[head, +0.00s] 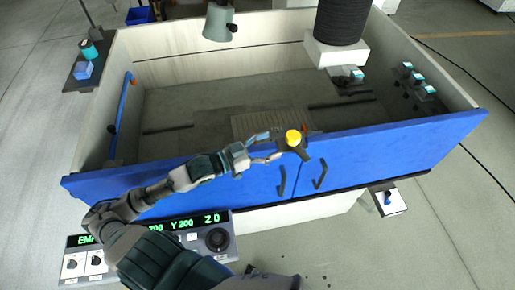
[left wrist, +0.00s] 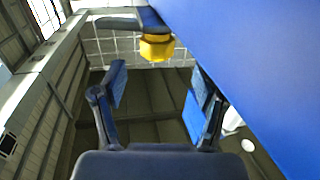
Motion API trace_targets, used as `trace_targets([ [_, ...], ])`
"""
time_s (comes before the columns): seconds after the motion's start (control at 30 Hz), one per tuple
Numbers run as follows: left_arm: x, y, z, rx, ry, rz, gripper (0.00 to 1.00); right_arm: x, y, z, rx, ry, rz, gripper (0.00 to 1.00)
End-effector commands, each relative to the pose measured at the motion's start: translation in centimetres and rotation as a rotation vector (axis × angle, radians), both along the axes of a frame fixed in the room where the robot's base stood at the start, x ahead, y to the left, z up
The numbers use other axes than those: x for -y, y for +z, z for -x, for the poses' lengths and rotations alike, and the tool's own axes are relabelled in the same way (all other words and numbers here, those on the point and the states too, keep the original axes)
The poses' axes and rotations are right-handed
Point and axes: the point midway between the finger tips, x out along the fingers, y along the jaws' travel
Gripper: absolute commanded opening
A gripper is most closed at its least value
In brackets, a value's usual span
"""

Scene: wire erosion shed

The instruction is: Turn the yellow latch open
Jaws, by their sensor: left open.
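The yellow latch (head: 293,137) is a round yellow knob on a dark bracket, at the top edge of the blue door panels (head: 390,148). In the left wrist view the latch (left wrist: 156,48) shows as a faceted yellow knob under a dark lever, beside the blue panel. My left gripper (head: 275,147) is open and empty, just left of the latch in the head view. In the left wrist view its two fingers (left wrist: 161,82) are spread, with the knob beyond their tips and apart from them. My right gripper is not in view.
Two dark handles (head: 319,176) stick out from the blue panels below the latch. The grey tank (head: 210,105) behind is open on top. A control panel (head: 72,264) with green digits lies at the lower left. A black spool (head: 341,20) stands at the back right.

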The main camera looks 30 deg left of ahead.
Motion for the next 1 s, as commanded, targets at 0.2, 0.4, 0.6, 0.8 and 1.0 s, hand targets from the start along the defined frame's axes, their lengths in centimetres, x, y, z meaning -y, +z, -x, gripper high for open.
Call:
trace_targets([
  [0.2,-1.6,-0.2,2.1,-0.005,0.000,-0.004,0.72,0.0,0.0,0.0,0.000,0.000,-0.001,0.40],
  [0.4,-2.2,-0.1,3.1,-0.003,-0.002,-0.003,0.72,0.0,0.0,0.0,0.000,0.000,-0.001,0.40],
  [0.6,-2.4,0.0,3.3,0.000,-0.003,-0.003,0.72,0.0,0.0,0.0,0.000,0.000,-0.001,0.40],
  [0.8,-2.5,0.0,3.3,0.000,-0.003,-0.002,0.70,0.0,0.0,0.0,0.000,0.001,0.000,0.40],
  [1.0,-2.5,0.0,3.3,-0.001,-0.003,-0.002,0.20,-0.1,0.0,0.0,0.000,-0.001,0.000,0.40],
])
